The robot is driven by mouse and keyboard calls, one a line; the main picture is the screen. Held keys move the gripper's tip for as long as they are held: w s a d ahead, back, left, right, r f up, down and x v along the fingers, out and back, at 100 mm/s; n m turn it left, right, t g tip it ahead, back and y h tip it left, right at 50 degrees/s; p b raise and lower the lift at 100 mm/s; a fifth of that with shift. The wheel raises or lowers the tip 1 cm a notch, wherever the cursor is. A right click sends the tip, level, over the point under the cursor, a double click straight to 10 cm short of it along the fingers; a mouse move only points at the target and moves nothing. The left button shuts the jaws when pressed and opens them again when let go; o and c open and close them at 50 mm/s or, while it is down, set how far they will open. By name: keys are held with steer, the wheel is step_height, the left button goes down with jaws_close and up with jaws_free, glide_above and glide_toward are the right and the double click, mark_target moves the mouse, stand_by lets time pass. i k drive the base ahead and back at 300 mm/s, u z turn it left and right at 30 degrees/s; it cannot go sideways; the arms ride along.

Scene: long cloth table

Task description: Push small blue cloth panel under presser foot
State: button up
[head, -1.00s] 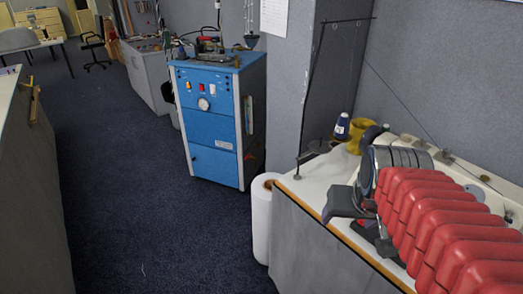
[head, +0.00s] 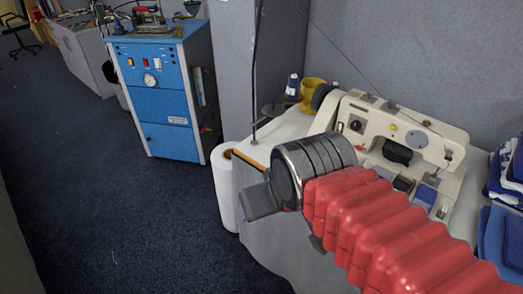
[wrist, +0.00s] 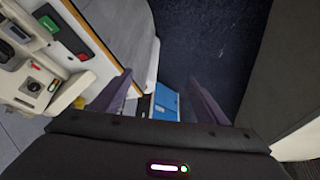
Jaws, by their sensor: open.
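The sewing machine (head: 425,140) is cream-coloured and stands on the white-topped table at the right of the head view. Part of it also shows at the left edge of the wrist view (wrist: 40,85). A small blue piece (head: 425,195), which looks like the small cloth panel, lies at the machine's near side. I cannot make out the presser foot clearly. My gripper (head: 262,200) hangs over the table's left end, left of the machine and apart from the blue piece. In the wrist view its two fingers (wrist: 160,82) are spread with nothing between them.
Stacked blue and white cloths (head: 503,235) lie at the right edge. A blue cabinet (head: 165,95) stands at the back left, and a white roll (head: 226,185) stands against the table's end. A yellow item (head: 312,95) and thread cone (head: 292,86) sit behind. Carpet at left is clear.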

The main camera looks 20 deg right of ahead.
mark_target(425, 196)
steer(key=k, duration=0.5)
steer(key=u, duration=0.45)
steer(key=i, duration=0.4)
steer(key=z, duration=2.2)
